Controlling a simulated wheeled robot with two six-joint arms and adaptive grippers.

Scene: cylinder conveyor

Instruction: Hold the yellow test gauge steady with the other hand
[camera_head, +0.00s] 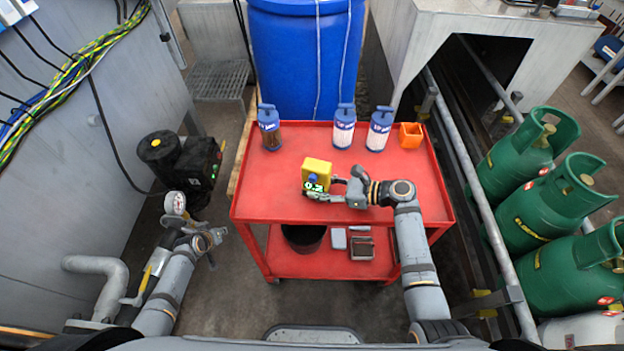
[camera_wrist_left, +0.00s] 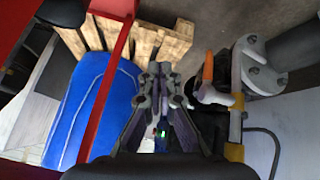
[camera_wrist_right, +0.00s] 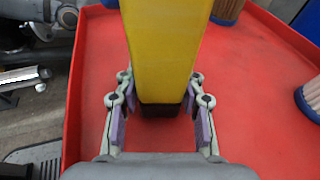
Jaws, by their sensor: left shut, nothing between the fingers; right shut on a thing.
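The yellow test gauge (camera_head: 317,167) is over the red cart top, with a green lit display on its near face. My right gripper (camera_head: 345,190) is shut on it from the near right side. In the right wrist view the gauge (camera_wrist_right: 165,50) stands between the two fingers (camera_wrist_right: 160,95). Whether its base touches the cart top is unclear. My left gripper (camera_head: 213,238) is shut and empty, low to the left of the cart, near a round dial gauge (camera_head: 175,203) on the pipework. Its closed fingers (camera_wrist_left: 163,82) show in the left wrist view.
The red cart (camera_head: 270,205) carries several blue-capped cylinders (camera_head: 344,126) and an orange holder (camera_head: 411,135) along its back. A black pump-like unit (camera_head: 180,160) stands left. A blue barrel (camera_head: 306,55) is behind, and green gas bottles (camera_head: 545,195) stand right. The front of the cart top is clear.

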